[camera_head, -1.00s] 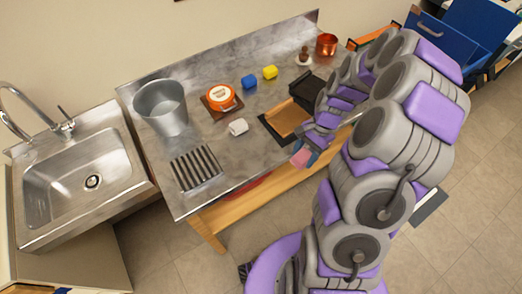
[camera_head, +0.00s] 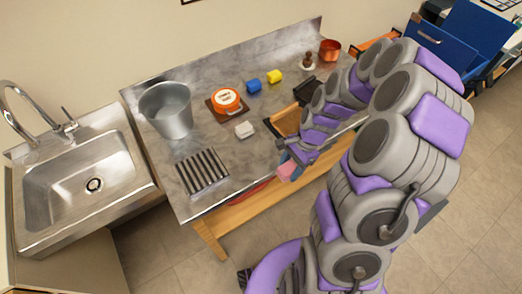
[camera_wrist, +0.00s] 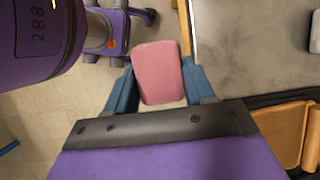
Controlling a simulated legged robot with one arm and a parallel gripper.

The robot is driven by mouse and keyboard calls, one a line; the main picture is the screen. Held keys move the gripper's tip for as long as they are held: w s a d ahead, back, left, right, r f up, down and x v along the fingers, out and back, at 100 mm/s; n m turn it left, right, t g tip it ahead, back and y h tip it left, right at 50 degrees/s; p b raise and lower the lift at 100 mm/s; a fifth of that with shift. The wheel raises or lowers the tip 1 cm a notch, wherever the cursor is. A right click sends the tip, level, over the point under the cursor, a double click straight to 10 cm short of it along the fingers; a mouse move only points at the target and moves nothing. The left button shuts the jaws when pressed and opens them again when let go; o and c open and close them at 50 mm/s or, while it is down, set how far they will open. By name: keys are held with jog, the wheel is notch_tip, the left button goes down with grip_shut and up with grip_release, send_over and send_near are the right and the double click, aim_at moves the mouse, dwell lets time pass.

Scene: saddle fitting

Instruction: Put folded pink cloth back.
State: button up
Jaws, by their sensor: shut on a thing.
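The folded pink cloth (camera_wrist: 158,73) is held between the two blue fingers of my gripper (camera_wrist: 160,85) in the wrist view. In the head view the pink cloth (camera_head: 286,171) shows at the end of my gripper (camera_head: 291,163), by the front edge of the metal-topped table (camera_head: 228,160). The wrist view shows floor to the left of the cloth and the table edge to its right. A wooden-bottomed dark tray (camera_head: 287,122) lies on the table behind my arm, partly hidden; its corner (camera_wrist: 285,130) shows at the lower right of the wrist view.
A sink (camera_head: 85,175) is left. The table's front middle is clear.

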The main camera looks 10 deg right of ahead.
jog(key=w+a, duration=0.3)
jog(key=a, duration=0.1)
jog(key=b, duration=0.2)
send_near(256, 155)
jog(key=s+f, duration=0.1)
jog(key=s+d+f, duration=0.1)
jog(key=s, duration=0.1)
jog(key=shift+s+d+f, duration=0.1)
jog(key=shift+s+f, duration=0.05)
jog(key=shift+f, duration=0.1)
jog(key=a, duration=0.1)
jog(key=w+a, duration=0.1)
jog(key=a, duration=0.2)
jog(key=shift+w+a+b, duration=0.3)
jog(key=shift+w+a, duration=0.05)
jog(key=shift+w, duration=0.05)
jog(key=d+f, duration=0.2)
jog(key=f, duration=0.1)
jog(key=shift+w+d+f, duration=0.15)
jog(key=shift+w, duration=0.2)
jog(key=shift+d, duration=0.2)
jog(key=shift+a+f, duration=0.1)
jog(key=shift+a, duration=0.85)
jog(key=o, duration=0.7)
jog(key=shift+a, duration=0.35)
jog(key=shift+o, duration=1.2)
jog(key=shift+d, duration=0.95)
jog(key=shift+a, duration=0.45)
jog(key=shift+f+b, duration=0.15)
jog(key=shift+b, duration=0.55)
